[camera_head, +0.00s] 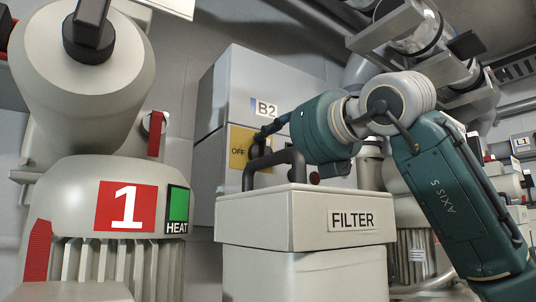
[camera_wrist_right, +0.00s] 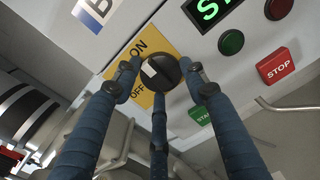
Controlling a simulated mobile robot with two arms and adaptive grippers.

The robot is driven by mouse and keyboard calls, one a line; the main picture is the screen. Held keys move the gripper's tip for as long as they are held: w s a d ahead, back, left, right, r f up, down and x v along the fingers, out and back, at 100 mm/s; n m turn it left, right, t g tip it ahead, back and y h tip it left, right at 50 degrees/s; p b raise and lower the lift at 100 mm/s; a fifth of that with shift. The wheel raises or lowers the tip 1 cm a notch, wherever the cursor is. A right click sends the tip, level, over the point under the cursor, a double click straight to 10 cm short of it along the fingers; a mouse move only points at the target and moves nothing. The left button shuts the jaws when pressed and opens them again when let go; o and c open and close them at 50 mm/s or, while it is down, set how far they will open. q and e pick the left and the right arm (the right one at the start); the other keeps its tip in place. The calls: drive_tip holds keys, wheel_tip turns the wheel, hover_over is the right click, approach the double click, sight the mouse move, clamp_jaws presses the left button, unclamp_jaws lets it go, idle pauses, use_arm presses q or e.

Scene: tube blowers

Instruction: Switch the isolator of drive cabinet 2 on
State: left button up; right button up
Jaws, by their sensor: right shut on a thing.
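The grey cabinet marked B2 (camera_head: 225,95) stands behind the filter box. My right gripper (camera_head: 262,135) reaches the plate from the right. In the right wrist view its blue fingers (camera_wrist_right: 160,80) close around the knob. My left gripper is not in view.
The FILTER box (camera_head: 300,215) with a dark pipe handle (camera_head: 270,160) stands just below my right arm. Blower 1 (camera_head: 85,200) fills the left. Beside the isolator are a lit green display (camera_wrist_right: 212,10), a red STOP button (camera_wrist_right: 277,66) and a green button (camera_wrist_right: 200,115).

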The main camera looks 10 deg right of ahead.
drive_tip(key=shift+d+r, duration=0.15)
drive_tip(key=shift+r, duration=0.1)
drive_tip(key=o, duration=1)
drive_tip(key=shift+o, duration=0.7)
drive_tip(key=shift+f, duration=0.15)
drive_tip(key=v, duration=1.2)
drive_tip(key=shift+d+f, duration=0.1)
